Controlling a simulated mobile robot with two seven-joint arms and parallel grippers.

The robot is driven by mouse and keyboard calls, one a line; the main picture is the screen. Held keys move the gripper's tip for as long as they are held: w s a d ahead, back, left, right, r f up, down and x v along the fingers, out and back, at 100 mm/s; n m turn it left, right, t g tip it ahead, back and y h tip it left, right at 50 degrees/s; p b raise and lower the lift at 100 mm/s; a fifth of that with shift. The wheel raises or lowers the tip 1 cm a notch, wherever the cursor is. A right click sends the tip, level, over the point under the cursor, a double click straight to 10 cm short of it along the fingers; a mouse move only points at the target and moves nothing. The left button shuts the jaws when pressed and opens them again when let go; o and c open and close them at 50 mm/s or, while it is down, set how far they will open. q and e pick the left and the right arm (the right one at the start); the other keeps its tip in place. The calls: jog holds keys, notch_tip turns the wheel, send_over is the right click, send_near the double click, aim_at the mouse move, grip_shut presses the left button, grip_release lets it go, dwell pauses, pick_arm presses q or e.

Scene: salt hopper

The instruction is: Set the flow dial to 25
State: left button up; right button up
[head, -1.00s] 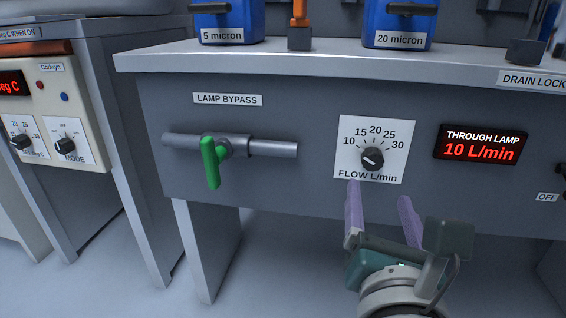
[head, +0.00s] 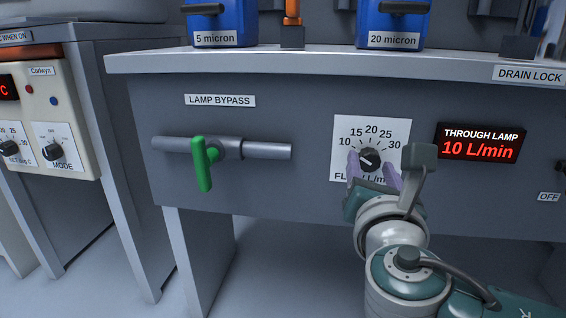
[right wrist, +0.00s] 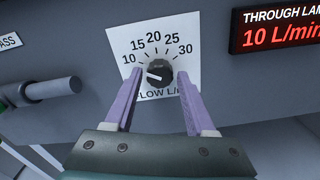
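The flow dial (head: 369,159) is a black knob on a white scale plate (head: 345,128) marked 10 to 30. In the right wrist view the dial (right wrist: 159,72) has its white pointer line turned left, near the 10 mark. My right gripper (head: 373,166) is open in front of the plate. Its two purple fingers (right wrist: 157,96) stand to the left and right of the dial's lower part, with gaps to the knob. The display (head: 481,143) reads THROUGH LAMP 10 L/min. My left gripper is not in view.
A green-handled valve (head: 203,163) on a grey pipe, labelled LAMP BYPASS, sticks out left of the dial. Blue filter housings (head: 394,22) stand on the bench ledge above. A cream control box (head: 46,120) is at the far left. The panel between valve and plate is clear.

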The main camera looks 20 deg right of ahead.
grip_shut()
jog(key=shift+m, duration=0.3)
jog(key=m+b, duration=0.1)
jog(key=m, duration=0.2)
jog(key=shift+f+m, duration=0.15)
jog(key=shift+m, duration=0.15)
jog(key=m+b, duration=0.1)
jog(key=m, duration=0.3)
jog(key=shift+m+b, duration=0.3)
jog(key=shift+b, duration=0.1)
jog(key=m+b, duration=0.2)
jog(key=m, duration=0.3)
jog(key=shift+b, duration=0.3)
jog(key=shift+m+b, duration=0.9)
jog(key=shift+m, duration=1.1)
